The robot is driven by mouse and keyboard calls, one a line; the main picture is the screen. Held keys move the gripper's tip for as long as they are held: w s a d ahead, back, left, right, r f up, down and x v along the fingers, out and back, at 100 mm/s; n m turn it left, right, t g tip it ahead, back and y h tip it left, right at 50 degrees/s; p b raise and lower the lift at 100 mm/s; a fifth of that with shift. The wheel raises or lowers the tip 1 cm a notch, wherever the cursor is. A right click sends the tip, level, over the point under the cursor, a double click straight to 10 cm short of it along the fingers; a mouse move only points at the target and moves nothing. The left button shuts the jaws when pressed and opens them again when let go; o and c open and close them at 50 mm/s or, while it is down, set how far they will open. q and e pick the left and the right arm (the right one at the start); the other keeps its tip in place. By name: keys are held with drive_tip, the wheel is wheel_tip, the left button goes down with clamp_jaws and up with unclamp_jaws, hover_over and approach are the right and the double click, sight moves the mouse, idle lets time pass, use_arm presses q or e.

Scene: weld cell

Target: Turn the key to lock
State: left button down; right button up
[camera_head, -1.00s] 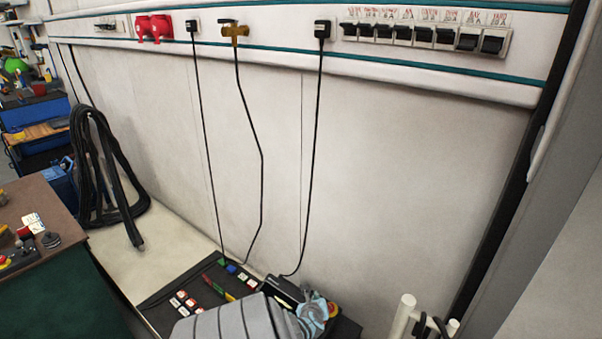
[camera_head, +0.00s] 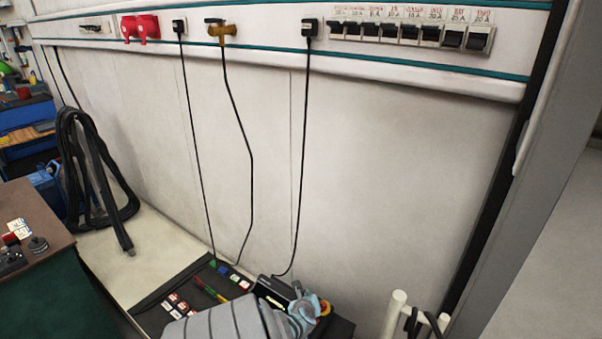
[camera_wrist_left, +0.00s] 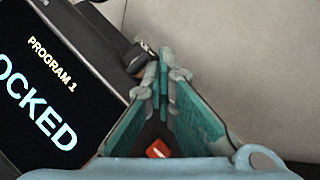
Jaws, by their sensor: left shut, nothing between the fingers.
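My left gripper (camera_head: 304,308) is over the right end of the dark control panel (camera_head: 150,298). In the left wrist view its fingers (camera_wrist_left: 162,75) are together with nothing between them. A black device with a screen (camera_wrist_left: 48,85) lies left of the fingers; the screen reads "PROGRAM 1" and a cut-off word ending in "OCKED". In the head view this device (camera_head: 272,289) shows beside the gripper. A small dark part with a grey piece (camera_wrist_left: 136,58) sits by the device's edge, close to the fingertips; I cannot tell whether it is the key. My right gripper is not seen.
A red and yellow button (camera_head: 325,308) shows just right of the left gripper. Several coloured switches (camera_head: 178,305) are on the panel. Black cables (camera_head: 292,180) hang down to it. White posts (camera_head: 394,312) stand at the right.

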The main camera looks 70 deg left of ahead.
use_arm(q)
drive_tip(key=shift+s+a+r, duration=0.3)
drive_tip(key=shift+s+a, duration=0.05)
drive_tip(key=shift+a, duration=0.1)
drive_tip(key=s+d, duration=0.3)
drive_tip(key=d, duration=0.3)
drive_tip(key=s+d+r, duration=0.1)
drive_tip(key=s+d, duration=0.2)
drive_tip(key=d, duration=0.4)
drive_tip(key=shift+s+d+r, duration=0.15)
drive_tip(key=shift+s+d, duration=0.05)
drive_tip(key=shift+s, duration=0.2)
drive_tip(key=shift+a, duration=0.1)
